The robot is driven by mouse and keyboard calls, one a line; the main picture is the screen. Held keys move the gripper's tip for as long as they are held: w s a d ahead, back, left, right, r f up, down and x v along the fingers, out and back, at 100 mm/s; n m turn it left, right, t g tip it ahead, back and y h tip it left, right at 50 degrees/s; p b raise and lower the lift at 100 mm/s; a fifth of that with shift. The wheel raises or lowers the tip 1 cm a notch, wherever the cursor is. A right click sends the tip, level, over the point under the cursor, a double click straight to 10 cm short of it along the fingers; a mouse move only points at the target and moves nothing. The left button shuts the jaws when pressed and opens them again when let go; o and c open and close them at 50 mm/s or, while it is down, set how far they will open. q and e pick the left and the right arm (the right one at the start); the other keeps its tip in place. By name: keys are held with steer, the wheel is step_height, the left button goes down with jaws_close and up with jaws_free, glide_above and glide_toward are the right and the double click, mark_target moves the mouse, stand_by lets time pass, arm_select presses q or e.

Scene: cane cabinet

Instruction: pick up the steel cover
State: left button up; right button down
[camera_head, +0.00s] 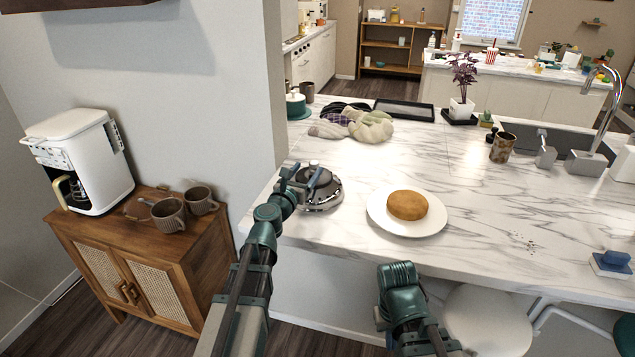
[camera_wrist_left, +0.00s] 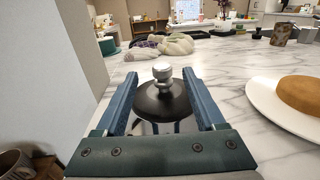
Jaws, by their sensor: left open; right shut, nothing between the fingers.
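The steel cover (camera_head: 326,198) is a round, shiny dome with a dark top and a silver knob. It sits on the white marble counter near its left end. My left gripper (camera_head: 306,178) is open over the cover and partly hides it in the head view. In the left wrist view, the cover (camera_wrist_left: 158,103) and its knob (camera_wrist_left: 162,73) lie between the two blue fingers (camera_wrist_left: 163,100), with a gap on each side of the knob. Part of my right arm shows at the bottom of the head view, but its fingers do not show.
A white plate (camera_head: 376,218) with a round brown bread (camera_head: 408,205) stands close to the right of the cover. A wall (camera_head: 225,90) rises to the left. Cloth-like items (camera_head: 370,127) lie behind. A wooden cabinet (camera_head: 195,262) holds brown mugs (camera_head: 168,216) and a coffee maker (camera_head: 85,160).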

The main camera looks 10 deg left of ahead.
mark_target(312, 168)
arm_select(q)
steer(key=shift+w+d+f+b, duration=0.15)
steer(key=shift+w, duration=0.7)
steer(key=shift+w+d+f+b, duration=0.15)
steer(key=shift+w+d, duration=0.05)
steer(key=shift+w, duration=0.7)
steer(key=shift+w+d+f+b, duration=0.15)
steer(key=shift+w, duration=0.7)
steer(key=shift+s, duration=0.1)
steer(key=shift+c, duration=0.3)
jaws_close()
